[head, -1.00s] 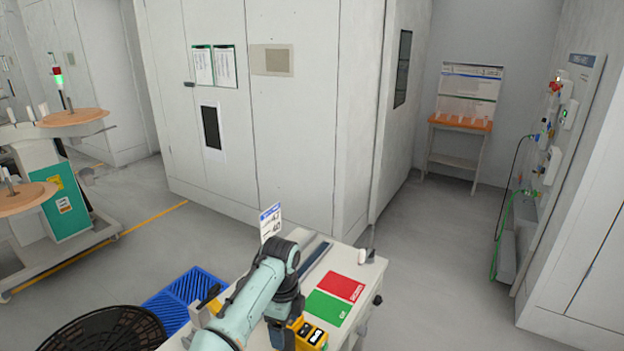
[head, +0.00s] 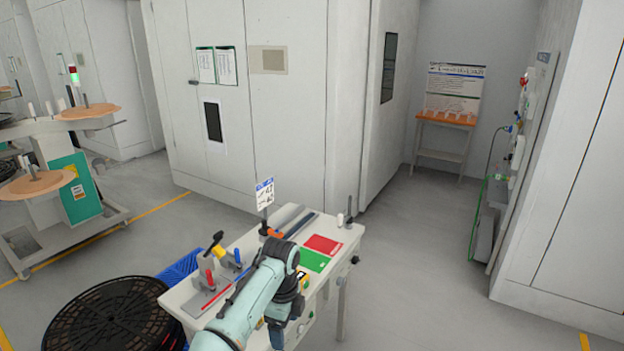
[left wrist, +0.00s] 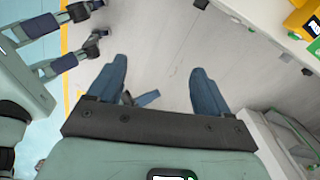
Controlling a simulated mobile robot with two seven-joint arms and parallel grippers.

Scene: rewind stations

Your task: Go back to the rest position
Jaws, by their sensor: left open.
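My left arm reaches in from the bottom of the head view, with its bent elbow over the front of a white workbench (head: 335,236). My left gripper (left wrist: 157,88) shows clearly in the left wrist view. Its two blue-grey fingers are wide apart with nothing between them, above the grey floor.
The bench carries a red mat (head: 323,244), a green mat (head: 313,261), a sign (head: 265,194) and small clamps. Black reels (head: 115,315) and a blue crate (head: 180,268) stand left of it. A reel stand (head: 75,190) is farther left. Floor behind the bench is clear.

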